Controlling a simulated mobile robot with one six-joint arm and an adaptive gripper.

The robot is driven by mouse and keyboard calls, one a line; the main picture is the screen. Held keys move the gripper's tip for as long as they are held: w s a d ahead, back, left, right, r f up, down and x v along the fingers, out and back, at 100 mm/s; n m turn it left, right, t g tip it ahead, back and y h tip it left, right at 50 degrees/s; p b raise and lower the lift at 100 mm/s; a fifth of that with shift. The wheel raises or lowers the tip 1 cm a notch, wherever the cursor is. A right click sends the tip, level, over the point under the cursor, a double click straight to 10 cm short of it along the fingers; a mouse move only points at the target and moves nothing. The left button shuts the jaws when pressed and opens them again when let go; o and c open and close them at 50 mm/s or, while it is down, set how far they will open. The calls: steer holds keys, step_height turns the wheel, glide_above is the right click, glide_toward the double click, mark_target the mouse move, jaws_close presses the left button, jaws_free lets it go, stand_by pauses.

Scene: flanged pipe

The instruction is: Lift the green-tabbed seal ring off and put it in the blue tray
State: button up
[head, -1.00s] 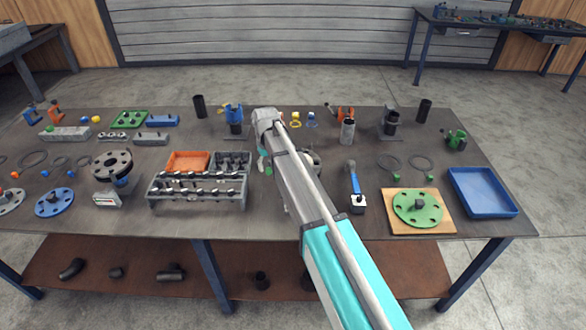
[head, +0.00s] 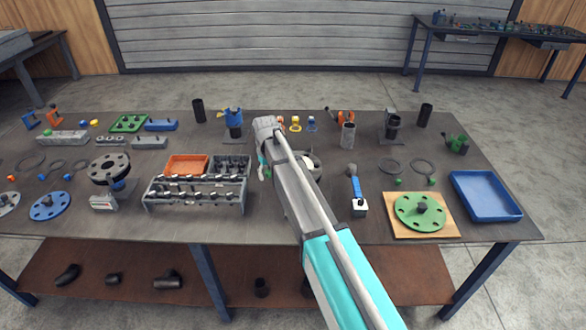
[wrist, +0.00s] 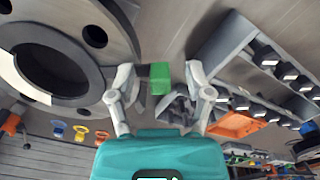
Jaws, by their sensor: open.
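In the wrist view, the green tab (wrist: 160,78) of the seal ring sits between the two spread fingers of my gripper (wrist: 159,70), with gaps on both sides. The dark seal ring (wrist: 98,72) appears to lie on the grey flange (wrist: 122,22) at the upper left, around a dark bore. The link between tab and ring is hard to make out. In the head view my arm covers most of the flange (head: 314,166). My gripper is open and holds nothing. The empty blue tray (head: 487,216) lies at the table's right end.
A grey bolt rack (head: 195,205) with an orange bin (head: 186,165) stands left of my gripper. A blue-handled tool (head: 355,185) and a green flange (head: 408,212) on a wooden board lie between my arm and the tray. Dark rings (head: 422,167) lie behind them.

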steer(key=shift+c, duration=0.3)
jaws_close()
steer(key=shift+r, duration=0.1)
step_height(320, 180, up, 2)
steer(key=p, duration=0.2)
steer(key=shift+r+p, duration=0.25)
steer(key=shift+p, duration=0.1)
steer(key=s+d+r+p, duration=0.9)
steer(key=s+r+p, duration=0.1)
steer(key=shift+s+d+r, duration=0.15)
steer(key=shift+s, duration=0.1)
